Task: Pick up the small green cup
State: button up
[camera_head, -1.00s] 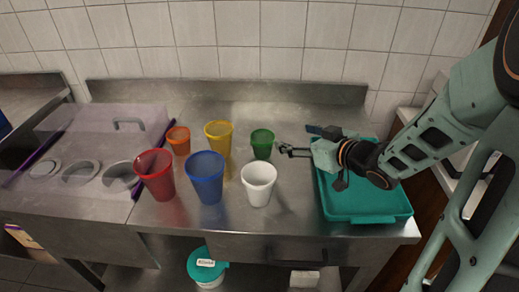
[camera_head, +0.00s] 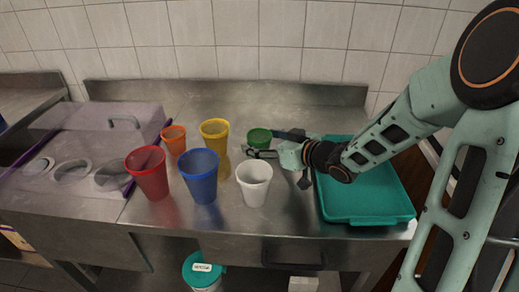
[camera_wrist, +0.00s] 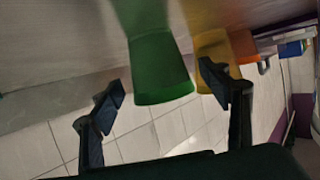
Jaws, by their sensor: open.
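The small green cup (camera_head: 259,138) stands upright at the back of the steel counter, right of the tall yellow cup. My gripper (camera_head: 268,146) is open at the cup, coming from the right, and its fingers hide the cup's lower part in the head view. In the wrist view the green cup (camera_wrist: 161,72) lies between the two spread fingertips of my gripper (camera_wrist: 160,80), at about their reach. I cannot tell whether either finger touches it.
A yellow cup (camera_head: 215,134) stands close left of the green cup, and a white cup (camera_head: 254,185) in front. Blue (camera_head: 203,178), red (camera_head: 149,174) and orange (camera_head: 174,139) cups stand farther left. A teal tray (camera_head: 370,217) lies at the right.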

jog(key=shift+w+a+f, duration=0.2)
jog(key=shift+w+a, duration=0.25)
jog(key=shift+w, duration=0.05)
jog(key=c, duration=1)
jog(key=shift+r, duration=0.15)
